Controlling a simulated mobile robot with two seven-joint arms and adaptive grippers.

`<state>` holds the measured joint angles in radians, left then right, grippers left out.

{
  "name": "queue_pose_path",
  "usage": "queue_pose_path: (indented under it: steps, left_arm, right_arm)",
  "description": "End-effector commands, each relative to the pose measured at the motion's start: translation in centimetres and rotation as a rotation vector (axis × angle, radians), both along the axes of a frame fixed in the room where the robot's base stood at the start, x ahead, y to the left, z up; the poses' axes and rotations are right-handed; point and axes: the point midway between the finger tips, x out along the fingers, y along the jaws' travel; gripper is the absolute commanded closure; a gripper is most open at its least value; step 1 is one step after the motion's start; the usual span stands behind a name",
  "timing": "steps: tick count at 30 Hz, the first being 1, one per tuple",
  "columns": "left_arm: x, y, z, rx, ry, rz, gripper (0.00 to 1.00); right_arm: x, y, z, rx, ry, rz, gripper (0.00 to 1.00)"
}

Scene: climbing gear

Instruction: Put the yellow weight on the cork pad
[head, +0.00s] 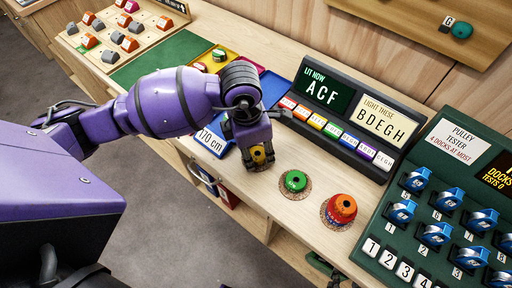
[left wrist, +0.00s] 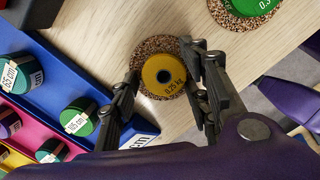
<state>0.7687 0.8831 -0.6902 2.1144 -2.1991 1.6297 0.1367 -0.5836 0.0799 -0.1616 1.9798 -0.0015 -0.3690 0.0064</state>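The yellow weight (left wrist: 164,78), a small disc with a dark centre hole marked 0.25 kg, is between the fingers of my left gripper (left wrist: 163,72). In the head view, the weight (head: 259,157) shows below my left gripper (head: 260,158). A round speckled cork pad (left wrist: 153,45) is directly under the weight, its rim showing around it. The weight is on the pad or just above it; I cannot tell which. The fingers are close on both sides, but whether they press on it is unclear. My right gripper is not in view.
A green weight (head: 295,181) and an orange-red weight (head: 341,209) stand on neighbouring pads to the right. Behind is a sign panel (head: 344,112); the pulley tester (head: 455,200) is at right. Coloured trays with round pieces (left wrist: 78,116) lie close on the left. The bench's front edge is near.

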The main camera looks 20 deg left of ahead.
Motion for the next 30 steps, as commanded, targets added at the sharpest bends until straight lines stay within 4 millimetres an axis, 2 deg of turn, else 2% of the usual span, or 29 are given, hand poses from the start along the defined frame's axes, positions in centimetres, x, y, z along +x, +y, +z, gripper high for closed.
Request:
queue_pose_path:
  steps: [9,14,24,30]
  left_arm:
    - [0.0,0.0,0.0,-0.001,0.001,0.000,0.48]
    - [0.0,0.0,1.3,-0.001,-0.002,-0.002,0.48]
    - [-0.4,0.7,8.3,0.000,-0.005,-0.002,0.48]
    - [-0.7,1.0,11.3,0.000,-0.001,-0.001,0.48]
  right_arm:
    - [0.0,0.1,0.0,0.001,0.000,0.001,0.60]
    - [0.3,0.2,0.3,0.002,-0.004,0.002,0.60]
    - [0.4,0.3,0.6,0.003,-0.006,0.006,0.60]
    - [0.4,0.3,0.7,0.004,-0.006,0.008,0.60]
